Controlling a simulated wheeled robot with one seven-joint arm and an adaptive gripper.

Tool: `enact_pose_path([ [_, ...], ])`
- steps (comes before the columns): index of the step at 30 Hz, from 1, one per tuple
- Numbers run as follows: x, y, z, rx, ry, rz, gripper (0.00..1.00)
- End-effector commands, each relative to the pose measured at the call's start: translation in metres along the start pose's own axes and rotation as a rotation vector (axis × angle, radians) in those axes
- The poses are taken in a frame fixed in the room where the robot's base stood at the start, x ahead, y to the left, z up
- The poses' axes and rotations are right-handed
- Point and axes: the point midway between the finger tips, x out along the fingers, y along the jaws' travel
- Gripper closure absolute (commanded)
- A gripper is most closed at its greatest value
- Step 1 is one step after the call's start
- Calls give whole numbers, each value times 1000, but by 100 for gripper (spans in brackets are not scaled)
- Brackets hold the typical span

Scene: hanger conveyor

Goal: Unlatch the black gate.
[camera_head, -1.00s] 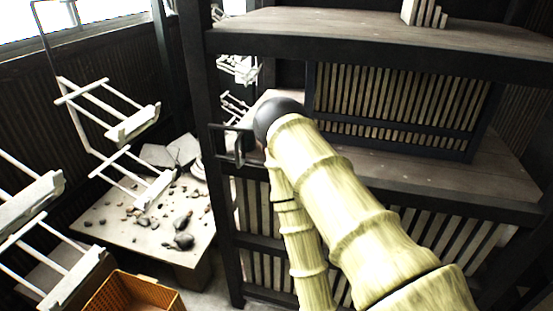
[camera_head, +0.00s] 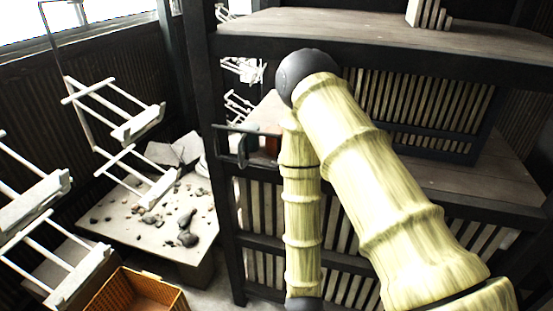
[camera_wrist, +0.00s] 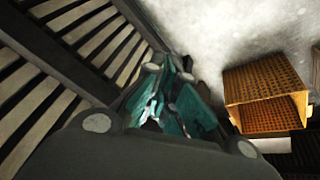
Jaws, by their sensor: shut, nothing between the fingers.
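Black-framed slatted panels fill the dark rack; the upper panel (camera_head: 425,110) stands above a shelf, and I cannot tell which panel is the black gate. A small dark bar-and-loop fitting (camera_head: 242,150), perhaps the latch, sticks out at the rack's left post. My gripper (camera_wrist: 172,85) shows teal fingers close together in the wrist view, beside a dark frame edge. I see nothing held.
An orange crate (camera_head: 120,286) stands on the floor at lower left; it also shows in the wrist view (camera_wrist: 234,100). White hanging racks (camera_head: 135,125) hang at the left. A low platform (camera_head: 130,225) with scattered stones lies behind them. Pale floor shows between rack and crate.

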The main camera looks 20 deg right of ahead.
Motion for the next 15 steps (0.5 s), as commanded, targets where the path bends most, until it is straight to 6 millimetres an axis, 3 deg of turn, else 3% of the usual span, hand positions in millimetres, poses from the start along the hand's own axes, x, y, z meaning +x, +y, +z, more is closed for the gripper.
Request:
enact_pose_path([
  [1, -12, -1, -36, -6, 60, 33, 100],
  [6, -56, -2, -136, -26, 219, 172, 100],
  [11, -114, -2, -213, -30, 317, 315, 100],
  [15, -176, -4, -266, -25, 362, 438, 100],
])
